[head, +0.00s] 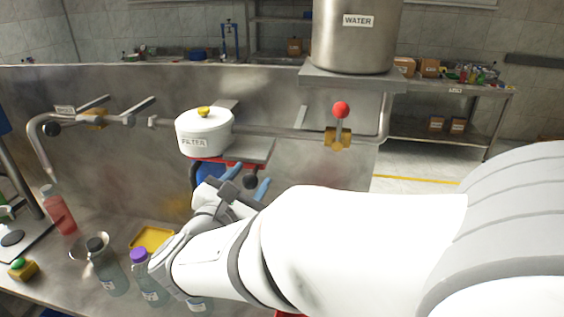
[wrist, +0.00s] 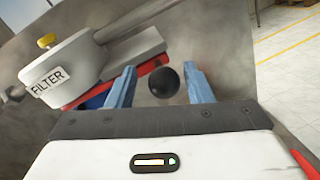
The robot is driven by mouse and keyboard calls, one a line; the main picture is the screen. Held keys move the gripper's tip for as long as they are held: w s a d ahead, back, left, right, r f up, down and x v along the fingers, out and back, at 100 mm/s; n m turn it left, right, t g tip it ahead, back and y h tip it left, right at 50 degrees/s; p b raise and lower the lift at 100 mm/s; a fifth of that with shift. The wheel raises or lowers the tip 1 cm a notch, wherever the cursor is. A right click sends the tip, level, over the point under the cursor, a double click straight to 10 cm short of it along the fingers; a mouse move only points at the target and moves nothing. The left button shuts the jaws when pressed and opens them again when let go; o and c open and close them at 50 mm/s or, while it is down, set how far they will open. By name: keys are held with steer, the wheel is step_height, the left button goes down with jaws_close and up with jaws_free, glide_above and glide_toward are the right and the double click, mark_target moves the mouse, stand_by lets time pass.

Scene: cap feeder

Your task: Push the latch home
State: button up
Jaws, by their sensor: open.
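A black ball knob (wrist: 164,82), which looks like the latch's handle, stands in front of the grey wall, near a red bar (wrist: 140,84) under the filter shelf. My gripper (wrist: 160,70) is open, with its blue fingers on either side of the knob in the wrist view; I cannot tell whether they touch it. In the head view the knob (head: 250,181) also shows between the blue fingertips. The white filter pot (head: 205,133) with a yellow knob sits just above and to the left. The latch's lower part is hidden by my gripper.
A red-knobbed lever (head: 341,112) on a brass valve stands to the right on the pipe. Bottles, including a purple-capped one (head: 145,278), and a yellow tray (head: 151,239) stand on the bench at the lower left. A steel water tank (head: 352,45) is above.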

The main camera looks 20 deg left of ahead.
steer(key=s+b, duration=0.1)
steer(key=s, duration=0.6)
steer(key=shift+s+a+b, duration=0.15)
steer(key=shift+s+b, duration=0.25)
